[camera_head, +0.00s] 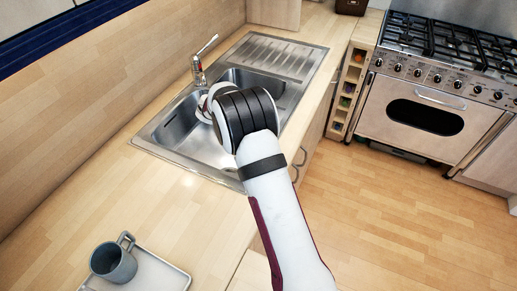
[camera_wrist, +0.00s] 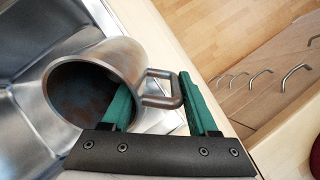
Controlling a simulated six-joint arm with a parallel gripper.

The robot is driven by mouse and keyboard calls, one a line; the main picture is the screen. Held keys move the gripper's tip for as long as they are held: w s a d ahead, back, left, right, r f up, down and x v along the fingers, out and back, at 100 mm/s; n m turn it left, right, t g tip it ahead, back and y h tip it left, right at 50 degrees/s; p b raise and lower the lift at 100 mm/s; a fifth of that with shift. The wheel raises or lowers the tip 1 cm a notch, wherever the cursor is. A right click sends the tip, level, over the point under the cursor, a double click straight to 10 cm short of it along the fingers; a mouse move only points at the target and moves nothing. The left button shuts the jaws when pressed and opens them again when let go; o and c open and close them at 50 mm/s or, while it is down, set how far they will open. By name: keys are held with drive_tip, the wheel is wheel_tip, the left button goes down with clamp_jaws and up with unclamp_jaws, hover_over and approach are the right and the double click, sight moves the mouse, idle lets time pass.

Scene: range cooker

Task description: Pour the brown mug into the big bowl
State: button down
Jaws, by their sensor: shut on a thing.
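The brown mug (camera_wrist: 118,72) shows in the wrist view as a grey-brown metallic mug with a darker, rusty-looking inside. Its opening faces the lower left of the picture. My gripper (camera_wrist: 155,88) is shut on its handle, with one green finger on each side. Steel sink surfaces lie behind the mug in that view. In the head view my arm hides the gripper's fingers and the held mug, over the sink area. I cannot make out a big bowl in either view.
A blue-grey mug (camera_head: 114,262) stands on a light tray (camera_head: 166,276) at the lower left. The steel sink (camera_head: 172,126) has a tap (camera_head: 199,70) at its back left edge. The range cooker (camera_head: 432,95) is at the right. The wooden counter between tray and sink is clear.

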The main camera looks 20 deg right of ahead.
drive_tip(key=shift+a+y, duration=0.1)
drive_tip(key=shift+y, duration=0.5)
drive_tip(key=shift+a+y, duration=0.1)
drive_tip(key=shift+y, duration=0.2)
drive_tip(key=r+y, duration=0.2)
drive_tip(key=shift+a+y, duration=0.3)
drive_tip(key=shift+a, duration=0.05)
drive_tip(key=shift+a+r+y, duration=0.3)
drive_tip(key=shift+a+y, duration=0.1)
drive_tip(key=shift+y, duration=0.4)
